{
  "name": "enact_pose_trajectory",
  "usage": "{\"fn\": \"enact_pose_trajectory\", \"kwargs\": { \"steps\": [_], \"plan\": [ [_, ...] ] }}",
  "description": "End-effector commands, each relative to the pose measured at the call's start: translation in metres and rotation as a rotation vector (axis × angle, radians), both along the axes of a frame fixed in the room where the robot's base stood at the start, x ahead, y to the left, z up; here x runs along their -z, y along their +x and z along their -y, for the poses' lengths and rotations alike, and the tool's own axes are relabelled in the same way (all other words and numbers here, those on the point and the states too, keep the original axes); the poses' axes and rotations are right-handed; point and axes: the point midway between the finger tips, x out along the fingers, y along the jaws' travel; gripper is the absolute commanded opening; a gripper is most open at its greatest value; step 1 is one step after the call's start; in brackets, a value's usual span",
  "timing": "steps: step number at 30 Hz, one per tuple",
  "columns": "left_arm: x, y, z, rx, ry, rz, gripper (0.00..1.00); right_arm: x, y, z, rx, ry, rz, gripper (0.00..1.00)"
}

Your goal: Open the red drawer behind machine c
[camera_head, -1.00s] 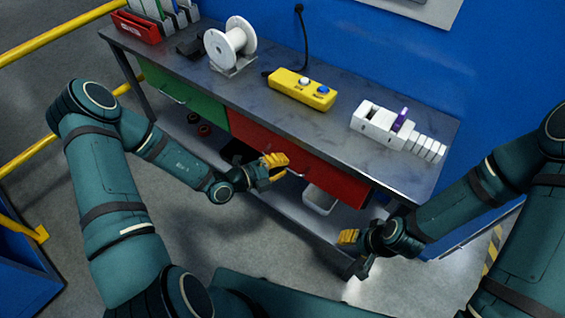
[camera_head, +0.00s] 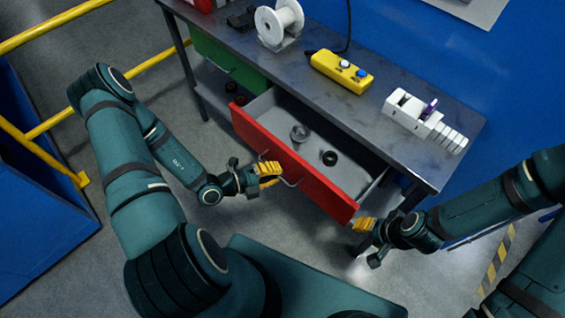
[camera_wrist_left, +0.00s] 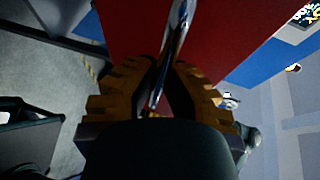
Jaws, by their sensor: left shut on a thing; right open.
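The red drawer (camera_head: 288,168) stands pulled out from under the workbench in the head view, its inside showing. A grey ring-like part (camera_head: 299,133) and a black ring (camera_head: 330,158) lie in it. My left gripper (camera_head: 270,174) is at the drawer's front, shut on its metal handle (camera_head: 288,182). In the left wrist view the yellow fingers (camera_wrist_left: 160,88) close around the shiny handle (camera_wrist_left: 173,45), with the red front (camera_wrist_left: 130,25) behind. My right gripper (camera_head: 366,232) is open and empty near the drawer's right end, in front of the bench.
The green drawer (camera_head: 228,62) beside it is shut. On the workbench (camera_head: 400,143) are a white spool (camera_head: 279,22), a yellow button box (camera_head: 341,71) and a white device (camera_head: 424,120). A yellow railing (camera_head: 48,124) and a blue container (camera_head: 40,190) stand at left.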

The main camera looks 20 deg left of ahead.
Motion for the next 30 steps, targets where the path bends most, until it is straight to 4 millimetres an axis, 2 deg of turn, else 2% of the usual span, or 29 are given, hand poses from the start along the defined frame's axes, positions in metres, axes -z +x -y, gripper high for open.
{"fn": "enact_pose_trajectory", "kwargs": {
  "steps": [13, 15, 16, 26, 30],
  "plan": [
    [0.001, -0.005, -0.001, 0.003, -0.001, -0.003, 0.0, -0.001, 0.001, 0.0, 0.002, 0.0, 0.002, 0.47],
    [0.001, -0.005, -0.001, 0.003, -0.001, -0.003, 0.31, -0.001, 0.001, 0.0, 0.002, 0.0, 0.002, 0.47],
    [0.001, -0.005, -0.001, 0.003, 0.0, -0.002, 0.41, -0.001, 0.001, 0.0, 0.002, 0.0, 0.002, 0.47],
    [0.0, -0.005, -0.002, 0.0, 0.001, -0.001, 0.41, -0.001, 0.001, 0.0, 0.001, 0.0, 0.002, 0.47],
    [-0.002, -0.013, -0.011, 0.0, 0.003, 0.0, 0.41, -0.001, 0.001, 0.0, 0.001, 0.0, 0.002, 0.47]
  ]
}}
